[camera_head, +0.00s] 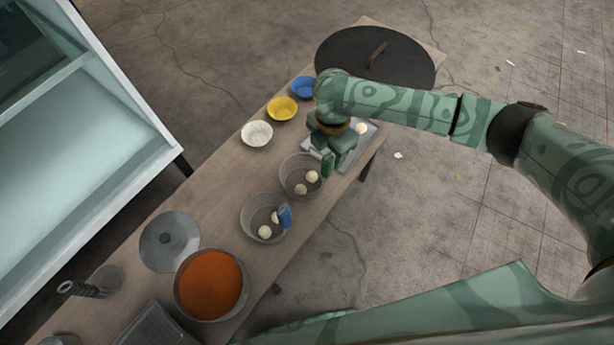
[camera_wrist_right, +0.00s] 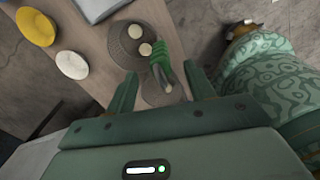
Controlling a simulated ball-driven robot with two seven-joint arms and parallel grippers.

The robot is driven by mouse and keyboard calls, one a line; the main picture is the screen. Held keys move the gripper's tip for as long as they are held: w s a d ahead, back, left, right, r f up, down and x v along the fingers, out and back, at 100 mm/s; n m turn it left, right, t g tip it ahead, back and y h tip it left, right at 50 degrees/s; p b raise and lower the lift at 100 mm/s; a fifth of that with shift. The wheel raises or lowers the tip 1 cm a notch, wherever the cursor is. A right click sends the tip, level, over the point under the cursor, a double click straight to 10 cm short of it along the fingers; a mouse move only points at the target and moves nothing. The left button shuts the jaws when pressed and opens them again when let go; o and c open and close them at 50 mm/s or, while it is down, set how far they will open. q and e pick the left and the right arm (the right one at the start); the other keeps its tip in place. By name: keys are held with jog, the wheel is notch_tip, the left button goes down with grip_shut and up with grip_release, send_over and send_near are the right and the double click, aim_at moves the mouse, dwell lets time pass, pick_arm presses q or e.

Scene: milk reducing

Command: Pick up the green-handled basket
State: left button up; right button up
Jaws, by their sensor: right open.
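The green-handled basket (camera_head: 292,187) is a round wire-mesh strainer on the wooden table, holding pale balls. Its green handle (camera_head: 327,166) stands at its right rim. In the right wrist view the basket (camera_wrist_right: 122,40) is near the top and its handle (camera_wrist_right: 160,58) is at the middle. My right gripper (camera_head: 328,150) hangs close to the handle, overlapping it in the head view. In the wrist view its open fingers (camera_wrist_right: 159,78) appear either side of the handle's lower part; contact cannot be told. My left gripper is not in view.
A blue-handled basket (camera_head: 252,207) with pale balls stands just nearer. White (camera_head: 257,134), yellow (camera_head: 282,108) and blue (camera_head: 302,86) bowls line the table's left edge. A pot of orange food (camera_head: 210,285) and a lid (camera_head: 155,256) are nearer. A tray (camera_head: 367,138) lies beside my right gripper.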

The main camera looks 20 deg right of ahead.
aim_at(326, 168)
notch_tip(326, 168, down, 4)
jog(key=shift+s+a+f+b, duration=0.1)
jog(key=shift+f+b, duration=0.15)
jog(key=shift+b, duration=0.9)
jog(key=shift+r, duration=0.2)
jog(key=shift+c, duration=0.2)
jog(key=c, duration=1.1)
jog(key=shift+o, duration=0.2)
